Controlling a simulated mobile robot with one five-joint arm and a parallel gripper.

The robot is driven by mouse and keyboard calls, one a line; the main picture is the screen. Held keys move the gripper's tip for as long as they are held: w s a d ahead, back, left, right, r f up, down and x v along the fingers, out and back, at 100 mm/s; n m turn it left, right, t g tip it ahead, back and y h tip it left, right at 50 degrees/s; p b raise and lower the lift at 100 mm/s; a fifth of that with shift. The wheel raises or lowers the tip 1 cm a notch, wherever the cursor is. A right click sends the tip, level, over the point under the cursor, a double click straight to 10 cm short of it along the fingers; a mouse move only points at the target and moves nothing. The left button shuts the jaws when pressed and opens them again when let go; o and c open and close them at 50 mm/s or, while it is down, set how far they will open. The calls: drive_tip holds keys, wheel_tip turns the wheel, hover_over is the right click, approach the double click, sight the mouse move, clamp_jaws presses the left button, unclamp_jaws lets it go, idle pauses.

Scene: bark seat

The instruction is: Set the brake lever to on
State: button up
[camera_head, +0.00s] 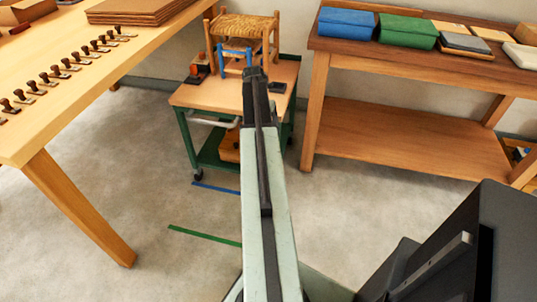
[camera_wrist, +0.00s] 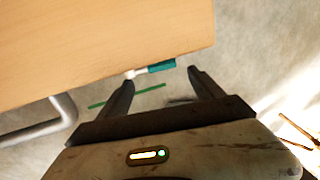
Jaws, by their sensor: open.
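The cart (camera_head: 184,97) has a wooden top and a green frame on casters. In the wrist view its wooden top (camera_wrist: 90,45) fills the upper left. A teal grip (camera_wrist: 162,66) with a short white end (camera_wrist: 137,73) shows just under the top's edge and looks like the brake lever. My gripper (camera_wrist: 160,79) is open and empty, its two fingertips on either side of the lever in the picture. I cannot tell how far apart in depth they are. No on or off marking is readable. In the head view my arm hides the lever.
A small chair with a woven seat (camera_head: 240,27) stands on the cart. A grey tube handle (camera_wrist: 40,130) is left of my gripper. A long table (camera_head: 60,90) stands left, a workbench (camera_head: 400,135) right. Green (camera_head: 205,236) and blue (camera_head: 215,188) strips mark the open floor.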

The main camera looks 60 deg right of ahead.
drive_tip(key=shift+s+d, duration=0.2)
drive_tip(key=f+b, duration=0.5)
drive_tip(key=s+f+b, duration=0.1)
drive_tip(key=f+b, duration=0.1)
drive_tip(key=f, duration=0.1)
drive_tip(key=shift+d+b, duration=0.1)
drive_tip(key=shift+b, duration=0.25)
drive_tip(key=shift+r, duration=0.1)
clamp_jaws()
